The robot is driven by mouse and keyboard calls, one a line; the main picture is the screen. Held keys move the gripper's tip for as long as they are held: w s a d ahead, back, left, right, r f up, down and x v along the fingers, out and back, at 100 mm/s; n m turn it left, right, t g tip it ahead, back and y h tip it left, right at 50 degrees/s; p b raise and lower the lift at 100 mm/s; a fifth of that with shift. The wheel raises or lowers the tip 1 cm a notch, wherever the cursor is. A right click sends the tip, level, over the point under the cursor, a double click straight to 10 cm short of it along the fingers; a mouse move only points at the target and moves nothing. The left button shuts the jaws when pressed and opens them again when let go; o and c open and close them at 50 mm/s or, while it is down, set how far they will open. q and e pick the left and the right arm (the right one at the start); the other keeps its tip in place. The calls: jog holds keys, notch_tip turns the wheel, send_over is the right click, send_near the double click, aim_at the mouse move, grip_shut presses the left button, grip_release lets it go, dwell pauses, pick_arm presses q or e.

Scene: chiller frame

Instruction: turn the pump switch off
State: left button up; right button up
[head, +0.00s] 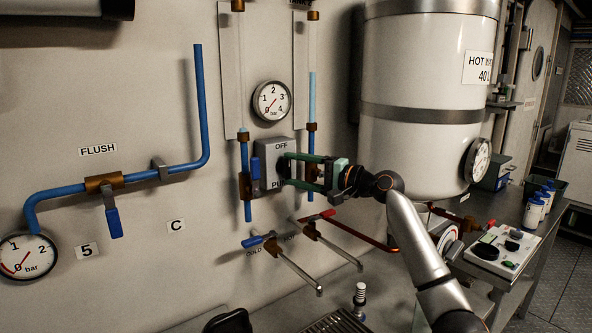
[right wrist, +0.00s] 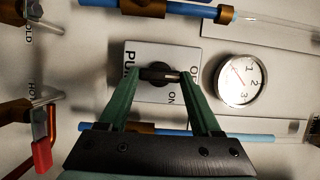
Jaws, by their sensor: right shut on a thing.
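The pump switch is a grey box (head: 270,151) on the wall, with OFF lettering on top and PUMP lettering partly hidden below. My right gripper (head: 287,168) reaches it from the right with green fingers. In the right wrist view, the switch's dark knob (right wrist: 160,75) sits between the fingertips (right wrist: 161,76), which are shut on its ends. The knob's bar lies along the line from the PUMP lettering to the OFF lettering, its lighter end toward OFF. ON lettering shows beside it. The fingers partly hide the labels. My left gripper is not in view.
A blue-handled valve (head: 255,168) sits just left of the switch, and a gauge (head: 271,100) above it. Cold and hot taps (head: 262,241) stick out below. The white hot water tank (head: 425,110) stands close on the right, behind my arm.

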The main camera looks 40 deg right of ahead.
dwell(0.3)
jog(key=o, duration=1)
jog(key=shift+c, duration=0.2)
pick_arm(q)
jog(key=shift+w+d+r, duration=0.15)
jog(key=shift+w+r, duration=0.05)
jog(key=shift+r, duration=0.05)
pick_arm(e)
jog(key=o, duration=0.4)
jog(key=shift+s+d+f, duration=0.1)
jog(key=shift+s, duration=0.2)
pick_arm(q)
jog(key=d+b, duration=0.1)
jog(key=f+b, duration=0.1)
jog(key=b, duration=0.1)
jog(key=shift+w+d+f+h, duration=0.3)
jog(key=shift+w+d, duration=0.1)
pick_arm(e)
jog(key=v, duration=1.2)
jog(key=shift+r, duration=0.2)
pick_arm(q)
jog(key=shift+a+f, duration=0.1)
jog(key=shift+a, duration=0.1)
